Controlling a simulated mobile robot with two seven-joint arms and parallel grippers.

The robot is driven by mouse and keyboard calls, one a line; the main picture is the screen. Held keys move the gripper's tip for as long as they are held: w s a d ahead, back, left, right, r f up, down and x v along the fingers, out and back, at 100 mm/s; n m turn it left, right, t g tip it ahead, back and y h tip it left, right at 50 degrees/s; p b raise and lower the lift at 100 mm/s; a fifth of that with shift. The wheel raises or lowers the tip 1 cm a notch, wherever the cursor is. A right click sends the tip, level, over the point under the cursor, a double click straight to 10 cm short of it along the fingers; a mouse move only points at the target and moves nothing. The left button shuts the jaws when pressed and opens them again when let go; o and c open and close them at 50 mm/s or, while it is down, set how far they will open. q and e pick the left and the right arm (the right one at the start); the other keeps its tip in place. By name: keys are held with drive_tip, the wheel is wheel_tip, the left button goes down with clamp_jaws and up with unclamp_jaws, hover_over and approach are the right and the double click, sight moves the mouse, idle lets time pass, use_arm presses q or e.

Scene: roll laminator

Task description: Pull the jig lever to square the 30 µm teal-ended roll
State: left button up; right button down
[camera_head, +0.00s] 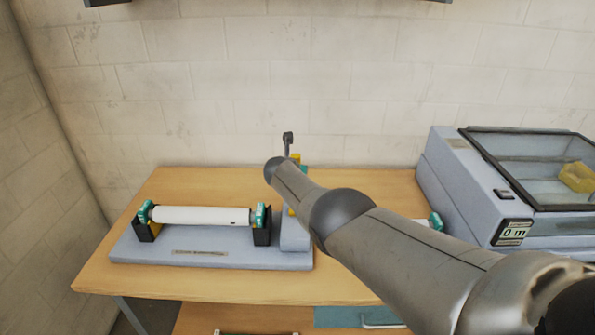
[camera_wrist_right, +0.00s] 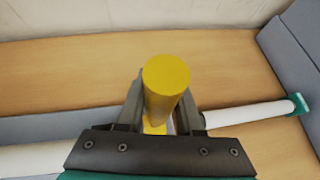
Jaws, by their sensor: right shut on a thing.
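A white roll (camera_head: 200,215) with teal ends lies across two black cradles on the grey-blue jig (camera_head: 215,260) at the left of the table. A grey block (camera_head: 295,238) stands at the jig's right end, partly behind my right arm. The yellow lever handle (camera_wrist_right: 167,80) is in the wrist view, between the fingers of my right gripper (camera_wrist_right: 162,98), which is shut on it. In the head view my arm hides most of the lever and gripper; only bits of yellow and teal show. My left gripper is not in view.
A second white roll (camera_wrist_right: 250,113) with a teal end lies on the table right of the gripper; my arm mostly covers it in the head view. A grey laminator (camera_head: 463,190) with a clear lid and a "0 m" display stands at right. The wooden table behind the jig is clear.

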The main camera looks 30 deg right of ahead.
idle(0.4)
drive_tip(key=c, duration=0.6)
unclamp_jaws()
drive_tip(key=shift+w+d, duration=0.1)
drive_tip(key=p+v, duration=0.2)
drive_tip(key=p, duration=0.2)
drive_tip(key=shift+r+p, duration=0.35)
drive_tip(key=shift+p, duration=0.05)
drive_tip(key=shift+s+a, duration=0.35)
drive_tip(key=shift+p+v, duration=0.4)
drive_tip(key=shift+v, duration=5.7)
